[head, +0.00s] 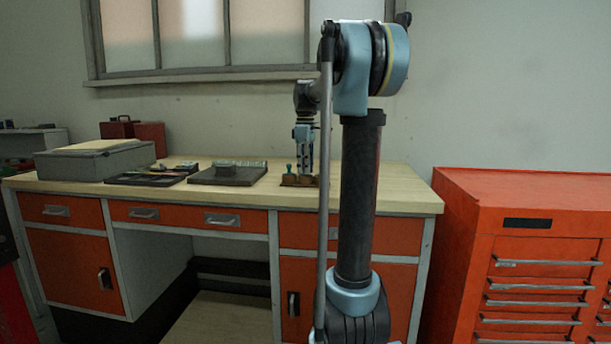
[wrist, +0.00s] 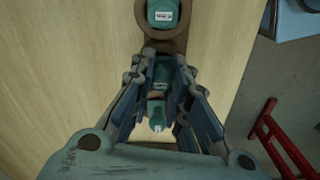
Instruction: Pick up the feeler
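Small teal pieces with white labels stand in a brown holder (head: 298,181) on the bench; I cannot tell for sure which one is the feeler. One teal piece (wrist: 163,12) is at the top of the wrist view, in a round part of the brown holder (wrist: 165,42). Another teal piece (wrist: 161,76) is between the fingers of my gripper (wrist: 163,68). My gripper (head: 303,160) points down just above the holder, fingers apart on either side of that piece. I see no clear grip on it. In the head view one teal piece (head: 289,169) shows left of the fingers.
The wooden bench top (head: 390,190) is clear right of the holder. A dark block (head: 228,174), a dark tray (head: 146,178) and a grey box (head: 95,160) lie to the left. A red tool cabinet (head: 530,260) stands right of the bench.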

